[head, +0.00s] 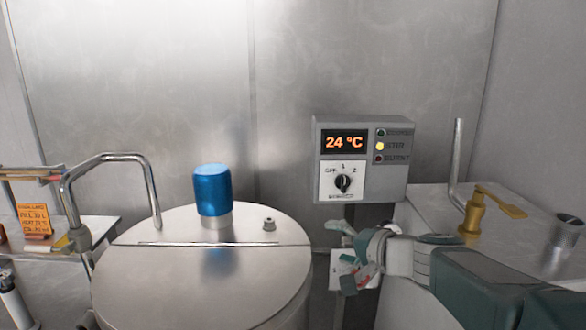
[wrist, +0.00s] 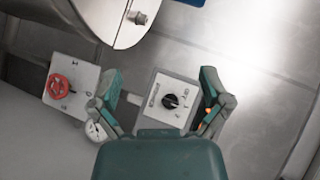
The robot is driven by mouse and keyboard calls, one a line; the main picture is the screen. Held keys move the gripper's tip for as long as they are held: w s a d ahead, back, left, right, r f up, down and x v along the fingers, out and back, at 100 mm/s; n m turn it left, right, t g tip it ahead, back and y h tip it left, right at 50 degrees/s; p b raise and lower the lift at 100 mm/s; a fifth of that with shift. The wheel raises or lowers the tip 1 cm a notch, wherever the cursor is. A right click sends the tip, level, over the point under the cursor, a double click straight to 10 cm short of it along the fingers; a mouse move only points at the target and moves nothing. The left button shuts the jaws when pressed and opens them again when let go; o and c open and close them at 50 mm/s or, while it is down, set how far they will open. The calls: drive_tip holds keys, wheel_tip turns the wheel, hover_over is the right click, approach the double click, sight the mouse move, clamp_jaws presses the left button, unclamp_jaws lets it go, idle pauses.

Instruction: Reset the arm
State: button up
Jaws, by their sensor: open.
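My gripper (head: 342,257) is in the lower right of the head view, on the arm that reaches in from the right edge. It is in front of the gap between the steel tank and the right-hand cabinet. Its fingers are spread and nothing is between them. In the wrist view my gripper (wrist: 158,88) also shows open, with a finger on each side of the grey control box (wrist: 150,105). I cannot tell the distance to the box there.
The steel tank (head: 130,285) has a blue motor cap (head: 212,190) on its lid. A bent pipe (head: 110,157) stands left. A yellow-handled valve (head: 474,215) sits on the right cabinet.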

drive_tip(key=s+a+f+n+g+h, duration=0.1)
drive_tip(key=s+f+n+g+h, duration=0.15)
drive_tip(key=s, duration=0.45)
drive_tip(key=s+a+f+n+g+h, duration=0.1)
drive_tip(key=s+f+n+g, duration=0.15)
drive_tip(key=s, duration=0.45)
drive_tip(key=s+d+f+n+h, duration=0.2)
drive_tip(key=s+d+f+h, duration=0.2)
drive_tip(key=s, duration=0.5)
drive_tip(key=d+h, duration=0.2)
drive_tip(key=d, duration=0.1)
drive_tip(key=shift+s+d, duration=0.15)
drive_tip(key=shift+s, duration=0.1)
drive_tip(key=shift+o, duration=0.2)
